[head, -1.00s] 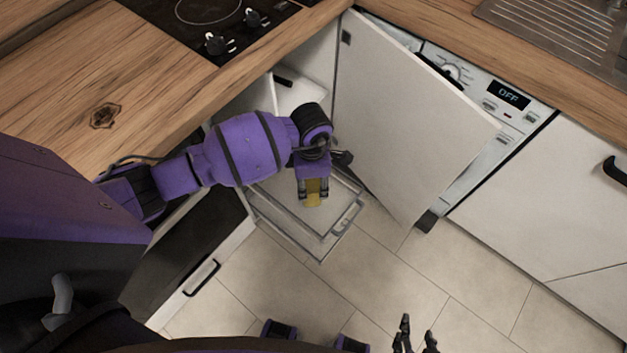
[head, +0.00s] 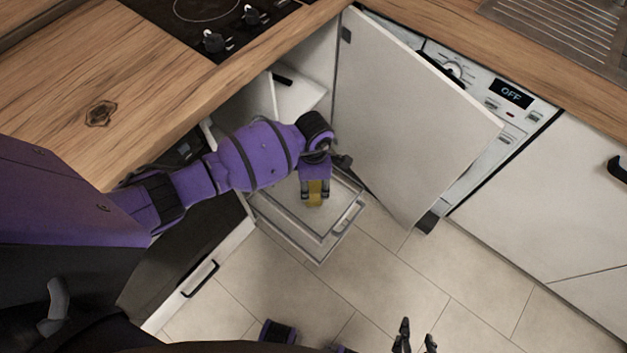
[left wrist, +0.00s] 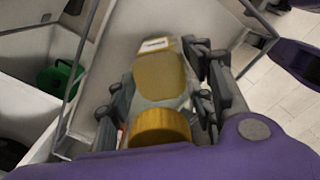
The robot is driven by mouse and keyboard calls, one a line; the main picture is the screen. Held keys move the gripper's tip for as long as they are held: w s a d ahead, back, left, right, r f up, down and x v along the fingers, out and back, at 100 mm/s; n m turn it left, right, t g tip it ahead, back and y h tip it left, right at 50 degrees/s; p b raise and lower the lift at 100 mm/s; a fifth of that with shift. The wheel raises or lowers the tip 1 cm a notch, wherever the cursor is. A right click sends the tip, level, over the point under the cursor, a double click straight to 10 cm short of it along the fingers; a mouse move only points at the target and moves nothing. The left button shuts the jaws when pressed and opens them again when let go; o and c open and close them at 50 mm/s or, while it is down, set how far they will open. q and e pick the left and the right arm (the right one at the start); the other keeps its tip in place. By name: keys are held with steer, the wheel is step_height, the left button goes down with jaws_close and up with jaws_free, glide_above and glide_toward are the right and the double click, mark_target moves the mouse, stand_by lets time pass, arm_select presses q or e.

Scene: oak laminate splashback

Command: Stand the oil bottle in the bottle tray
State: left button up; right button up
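The oil bottle (head: 314,194) shows yellow between the fingers of my left gripper (head: 314,198) in the head view. In the left wrist view its yellow cap (left wrist: 160,127) is nearest the camera, with the clear, oil-filled body (left wrist: 160,76) beyond. The left fingers flank it closely on both sides and look shut on it. The wire-railed bottle tray (head: 318,258) is pulled out of the cabinet under the gripper. The bottle is over or within the tray; whether its base touches the floor of it is hidden. My right gripper (head: 415,340) is open and empty, low at the bottom edge.
An open white cabinet door (head: 405,120) stands right of the tray, before a washing machine (head: 500,100). A green object (left wrist: 62,80) lies inside the cabinet. Tiled floor is clear in front.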

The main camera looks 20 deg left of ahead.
arm_select(q)
steer(key=o, duration=0.4)
step_height(320, 180, up, 12)
steer(key=shift+r+p, duration=0.15)
steer(key=shift+p, duration=0.5)
steer(key=shift+s, duration=0.1)
